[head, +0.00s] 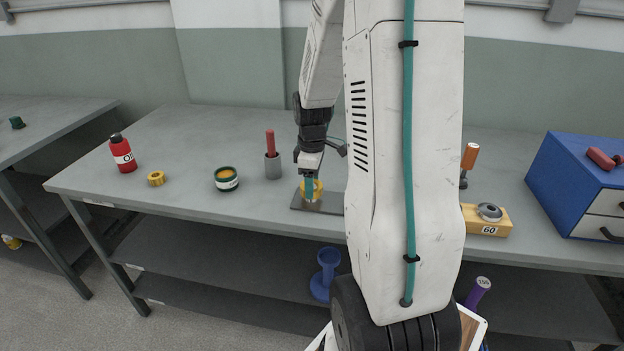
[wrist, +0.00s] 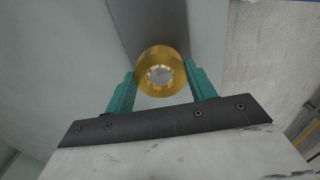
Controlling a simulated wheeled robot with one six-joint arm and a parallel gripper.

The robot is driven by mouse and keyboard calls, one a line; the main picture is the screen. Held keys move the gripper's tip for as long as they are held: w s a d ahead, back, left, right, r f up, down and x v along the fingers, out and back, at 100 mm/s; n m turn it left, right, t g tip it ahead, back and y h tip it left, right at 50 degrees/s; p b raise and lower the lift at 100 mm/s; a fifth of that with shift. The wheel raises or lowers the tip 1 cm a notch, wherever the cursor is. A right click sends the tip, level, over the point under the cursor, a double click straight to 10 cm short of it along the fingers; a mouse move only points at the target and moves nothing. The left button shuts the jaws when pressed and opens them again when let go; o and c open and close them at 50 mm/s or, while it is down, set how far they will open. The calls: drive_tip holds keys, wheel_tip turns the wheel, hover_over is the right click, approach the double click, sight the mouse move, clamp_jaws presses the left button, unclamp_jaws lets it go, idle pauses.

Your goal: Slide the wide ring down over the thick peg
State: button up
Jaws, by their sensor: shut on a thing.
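A brass-yellow ring (wrist: 160,54) sits between the two teal fingers of my gripper (wrist: 160,77) in the wrist view. The fingers press on its left and right sides. In the head view the ring (head: 318,188) shows partly behind my gripper (head: 310,188), low above a dark flat plate (head: 329,205) on the bench. A pale, round surface shows through the ring's hole in the wrist view. The thick peg is not clearly seen, being hidden by ring and fingers. I cannot tell whether the ring is around it or above it.
On the bench (head: 190,205), left of my gripper, stand a grey holder with a red handle (head: 271,155), an open tin (head: 226,179), a yellow part (head: 156,178) and a red bottle (head: 123,153). Right are a yellow block (head: 487,221) and a blue drawer box (head: 577,190).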

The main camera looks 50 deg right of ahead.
drive_tip(key=shift+f, duration=1.05)
drive_tip(key=o, duration=1.1)
wheel_tip(320, 180, up, 8)
drive_tip(key=shift+f, duration=0.1)
